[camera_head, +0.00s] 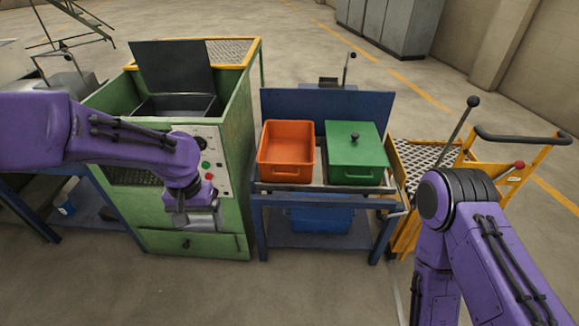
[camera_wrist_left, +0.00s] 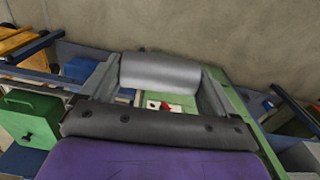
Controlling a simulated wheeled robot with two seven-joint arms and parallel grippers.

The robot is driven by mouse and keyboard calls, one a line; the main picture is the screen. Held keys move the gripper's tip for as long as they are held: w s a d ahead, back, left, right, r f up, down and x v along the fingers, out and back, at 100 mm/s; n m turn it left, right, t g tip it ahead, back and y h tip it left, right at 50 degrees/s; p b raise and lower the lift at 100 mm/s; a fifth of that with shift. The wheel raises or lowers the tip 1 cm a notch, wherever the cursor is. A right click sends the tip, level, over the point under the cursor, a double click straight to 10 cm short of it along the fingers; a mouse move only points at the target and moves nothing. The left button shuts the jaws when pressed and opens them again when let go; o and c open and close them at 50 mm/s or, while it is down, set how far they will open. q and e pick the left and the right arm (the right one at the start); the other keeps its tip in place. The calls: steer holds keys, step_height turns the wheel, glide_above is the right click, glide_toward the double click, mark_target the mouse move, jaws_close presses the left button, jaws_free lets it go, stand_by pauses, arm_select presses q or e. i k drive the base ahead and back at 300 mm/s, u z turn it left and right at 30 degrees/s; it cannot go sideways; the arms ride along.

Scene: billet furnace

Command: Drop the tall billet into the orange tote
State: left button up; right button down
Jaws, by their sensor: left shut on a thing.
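The orange tote (camera_head: 286,173) stands open on a blue-framed bench in the middle of the head view; the part of its inside that shows looks empty. My left gripper (camera_head: 203,219) is in front of the green furnace, to the left of the tote and apart from it. In the left wrist view, my left gripper (camera_wrist_left: 154,92) is shut on the billet (camera_wrist_left: 160,72), a smooth grey cylinder lying across between the two fingers. The billet is hard to tell from the gripper in the head view. My right arm shows, but its gripper is out of view.
A green lidded tote (camera_head: 356,158) stands right beside the orange one. The green furnace cabinet (camera_head: 190,243) has an open hatch on top. A blue panel (camera_head: 326,103) rises behind the totes. A yellow cart (camera_head: 420,165) with a lever stands at right.

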mark_target(284, 160)
steer(key=z, duration=0.9)
steer(key=i, duration=1.2)
steer(key=u, duration=0.3)
